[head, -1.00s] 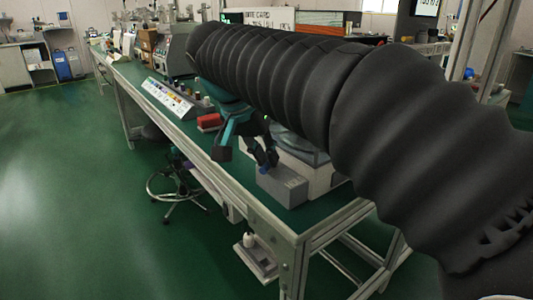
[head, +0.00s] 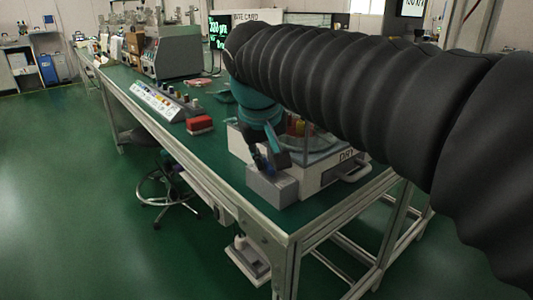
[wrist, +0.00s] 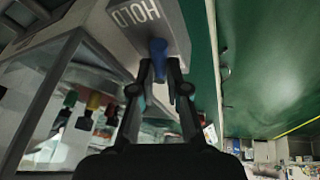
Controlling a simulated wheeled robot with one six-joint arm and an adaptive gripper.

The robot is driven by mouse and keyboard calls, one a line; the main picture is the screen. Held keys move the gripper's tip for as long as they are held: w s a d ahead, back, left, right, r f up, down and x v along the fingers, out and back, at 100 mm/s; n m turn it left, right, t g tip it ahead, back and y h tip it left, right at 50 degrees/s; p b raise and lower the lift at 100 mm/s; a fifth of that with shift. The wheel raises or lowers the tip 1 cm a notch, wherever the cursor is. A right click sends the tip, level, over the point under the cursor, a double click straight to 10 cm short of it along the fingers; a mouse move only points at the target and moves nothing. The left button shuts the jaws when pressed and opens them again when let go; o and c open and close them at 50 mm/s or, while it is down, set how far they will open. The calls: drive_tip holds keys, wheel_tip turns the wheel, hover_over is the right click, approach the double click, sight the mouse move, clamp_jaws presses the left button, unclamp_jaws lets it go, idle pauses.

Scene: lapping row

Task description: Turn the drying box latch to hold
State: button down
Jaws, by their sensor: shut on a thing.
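The drying box (head: 318,181) stands at the near end of the bench, with white walls, clear panes and part of a "DRY" label showing. A grey latch block (head: 272,190) sits at its front left corner; in the wrist view its face (wrist: 177,28) carries the word HOLD. The blue latch handle (wrist: 158,50) stands out from this block. My gripper (wrist: 160,88) is shut on the latch handle, with dark fingers on either side of it. In the head view my gripper (head: 265,163) is just above the block, and the handle is mostly hidden by the fingers.
Bottles with coloured caps (wrist: 92,103) show through the box's pane. A red box (head: 200,124) and a control console (head: 166,101) are farther along the bench. A pull handle (head: 353,172) sticks out of the box's right side. A stool (head: 164,190) stands on the floor at left.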

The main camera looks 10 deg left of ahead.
drive_tip(key=shift+w+d+n+y+p, duration=0.2)
drive_tip(key=shift+n+y, duration=0.25)
drive_tip(key=shift+n, duration=0.65)
drive_tip(key=shift+w+d+n+y+p, duration=0.1)
drive_tip(key=shift+d+n+y+p, duration=0.25)
drive_tip(key=shift+n, duration=0.75)
drive_tip(key=c, duration=1.2)
unclamp_jaws()
drive_tip(key=shift+v, duration=4.05)
drive_tip(key=shift+w, duration=0.1)
